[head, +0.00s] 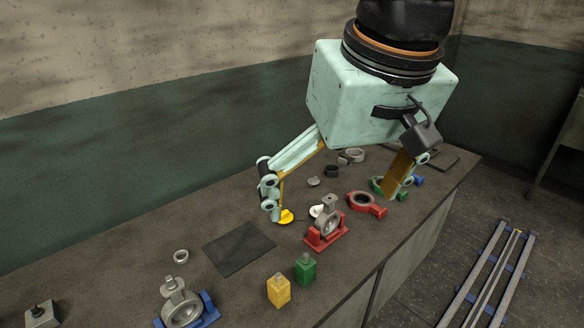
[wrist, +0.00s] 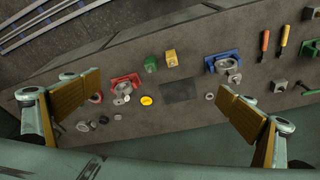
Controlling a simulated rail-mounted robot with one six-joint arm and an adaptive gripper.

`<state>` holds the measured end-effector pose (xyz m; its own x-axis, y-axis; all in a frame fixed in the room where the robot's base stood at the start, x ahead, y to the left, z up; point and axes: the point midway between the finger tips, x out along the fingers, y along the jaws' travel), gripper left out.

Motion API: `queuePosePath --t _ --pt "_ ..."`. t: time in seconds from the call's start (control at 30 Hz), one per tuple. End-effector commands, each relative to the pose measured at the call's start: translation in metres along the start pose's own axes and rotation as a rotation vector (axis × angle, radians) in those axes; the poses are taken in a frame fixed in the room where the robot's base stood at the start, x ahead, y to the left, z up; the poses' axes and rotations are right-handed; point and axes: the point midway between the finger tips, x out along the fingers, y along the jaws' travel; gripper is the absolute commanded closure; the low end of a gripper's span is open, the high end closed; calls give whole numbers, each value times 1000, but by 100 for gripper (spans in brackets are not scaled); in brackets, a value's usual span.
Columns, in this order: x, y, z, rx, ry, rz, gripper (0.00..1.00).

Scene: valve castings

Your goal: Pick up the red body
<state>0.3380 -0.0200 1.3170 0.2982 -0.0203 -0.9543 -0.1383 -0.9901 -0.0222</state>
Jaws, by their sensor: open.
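The red body (head: 363,202), a ring with a short neck to the right, lies flat on the bench in the head view. In the wrist view part of the red body (wrist: 97,97) shows beside the left finger, which hides the rest. My gripper (head: 335,200) is open and empty, its fingers spread wide above the bench; it also shows in the wrist view (wrist: 163,98). The red body is nearer the right finger in the head view, off the middle of the jaws. I see no contact with it.
A red cradle (head: 312,240) holding a grey casting stands beside the red body. A green ring part (head: 376,185) is partly behind a finger. A yellow-topped disc (head: 286,216), yellow block (head: 279,290) and green block (head: 306,269) stand nearby. A dark mat (head: 239,248) is bare.

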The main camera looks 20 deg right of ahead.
Motion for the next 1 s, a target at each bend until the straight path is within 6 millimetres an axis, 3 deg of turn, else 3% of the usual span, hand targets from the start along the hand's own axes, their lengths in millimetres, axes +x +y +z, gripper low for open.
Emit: queuePosePath --t 0.47,1.0 --pt "17 22 -78 155 -41 25 0" --pt "55 60 -158 328 -86 54 0"
